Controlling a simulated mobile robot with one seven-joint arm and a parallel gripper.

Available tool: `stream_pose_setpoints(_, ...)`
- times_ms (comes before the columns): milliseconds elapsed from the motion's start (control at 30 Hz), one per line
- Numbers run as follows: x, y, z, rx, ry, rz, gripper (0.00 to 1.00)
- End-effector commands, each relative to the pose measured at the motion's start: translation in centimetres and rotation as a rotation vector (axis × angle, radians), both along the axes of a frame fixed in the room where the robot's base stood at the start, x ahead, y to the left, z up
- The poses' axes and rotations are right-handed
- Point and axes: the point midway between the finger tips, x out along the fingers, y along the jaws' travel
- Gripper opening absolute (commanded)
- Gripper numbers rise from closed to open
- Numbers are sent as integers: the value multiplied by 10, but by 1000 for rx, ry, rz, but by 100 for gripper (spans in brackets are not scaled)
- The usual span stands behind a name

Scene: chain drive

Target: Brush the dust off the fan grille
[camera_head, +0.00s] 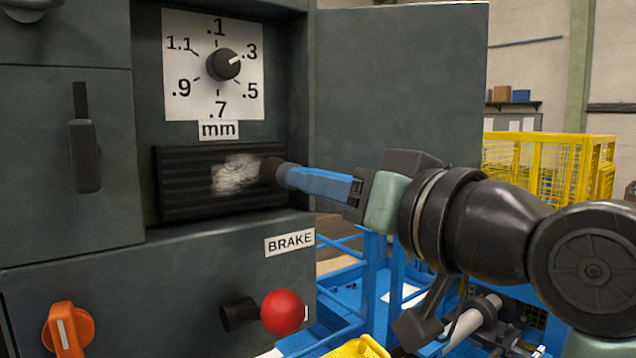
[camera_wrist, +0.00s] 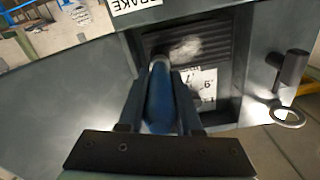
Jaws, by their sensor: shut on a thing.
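The fan grille (camera_head: 180,185) is a black slatted panel in the cabinet face, below the "mm" label. A pale grey patch of dust (camera_head: 234,173) lies on its middle; it also shows in the wrist view (camera_wrist: 184,48). My gripper (camera_head: 355,190) is shut on the blue handle of a brush (camera_head: 318,183), to the right of the grille. The brush's dark round head (camera_head: 275,172) is at the grille's right part, just right of the dust. I cannot tell whether the bristles touch the slats. In the wrist view the brush (camera_wrist: 160,95) points at the grille (camera_wrist: 215,45).
A dial (camera_head: 223,65) sits above the grille. An open cabinet door (camera_head: 400,80) stands behind my arm. Below are a red ball knob (camera_head: 282,312), a "BRAKE" label (camera_head: 290,242) and an orange knob (camera_head: 67,330). A black handle (camera_head: 84,140) is at the left.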

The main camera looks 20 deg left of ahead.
Motion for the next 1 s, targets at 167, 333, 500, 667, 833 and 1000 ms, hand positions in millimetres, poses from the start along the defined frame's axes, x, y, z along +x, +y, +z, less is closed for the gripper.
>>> stream_pose_setpoints(167, -8, 7, -1, 0, -1, 4, 0)
stream_pose_setpoints(333, -20, 17, -1, 0, -1, 3, 0)
stream_pose_setpoints(500, -28, 24, -1, -1, 1, 3, 0)
stream_pose_setpoints(667, -32, 27, 0, -1, 0, 4, 0)
stream_pose_setpoints(833, -43, 35, 0, -1, -2, 4, 0)
stream_pose_setpoints(1000, -55, 43, 0, -1, 0, 3, 0)
